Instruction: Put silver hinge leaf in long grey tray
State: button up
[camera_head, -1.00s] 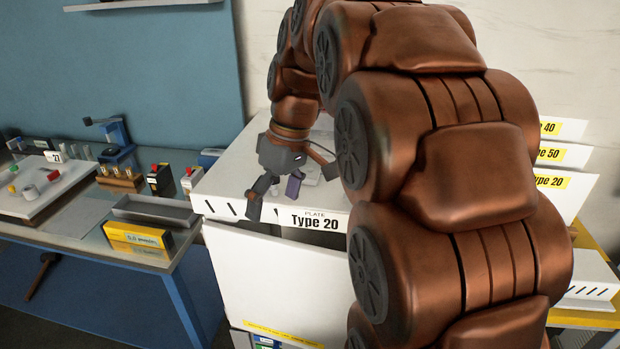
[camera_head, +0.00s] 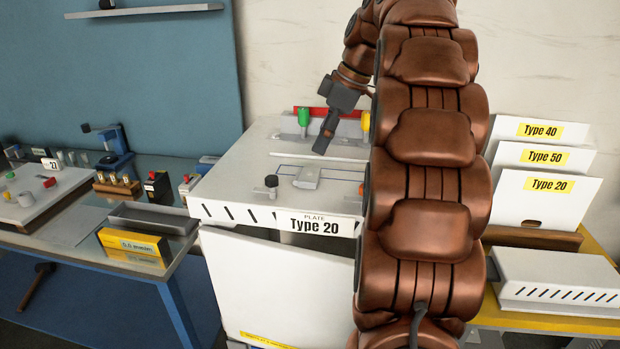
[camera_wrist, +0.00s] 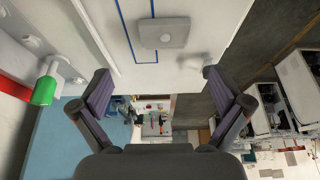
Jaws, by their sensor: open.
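A small flat silver-grey plate, which looks like the hinge leaf (camera_head: 308,177), lies on the white dispenser top near a blue outline. In the wrist view, a grey plate with a round spot, probably the same hinge leaf (camera_wrist: 165,33), lies beyond the fingertips. My gripper (camera_wrist: 158,82) is open, with nothing between its fingers. In the head view my gripper (camera_head: 332,122) is above the back part of the dispenser top, apart from the plate; my arm hides part of it. The long grey tray (camera_head: 152,218) stands on the left bench and looks empty.
The white dispenser (camera_head: 240,195) carries a black knob (camera_head: 271,182), a green knob (camera_head: 304,117) and a yellow one (camera_head: 365,121). A yellow box (camera_head: 135,247) sits before the tray. White Type panels (camera_head: 540,190) stand at right.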

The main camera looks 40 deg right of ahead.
aim_at(308, 174)
jog(key=shift+p+x, duration=0.35)
jog(key=shift+x, duration=0.9)
jog(key=shift+a+f+p, duration=0.3)
jog(key=shift+f+p, duration=0.2)
jog(key=shift+f, duration=0.2)
jog(key=shift+a+f+p, duration=0.3)
jog(key=shift+f+p, duration=0.15)
jog(key=shift+f, duration=0.3)
jog(key=shift+x, duration=1)
jog(key=shift+c, duration=0.2)
jog(key=c, duration=1.3)
jog(key=shift+c, duration=0.2)
notch_tip(308, 174, up, 10)
jog(key=b, duration=0.1)
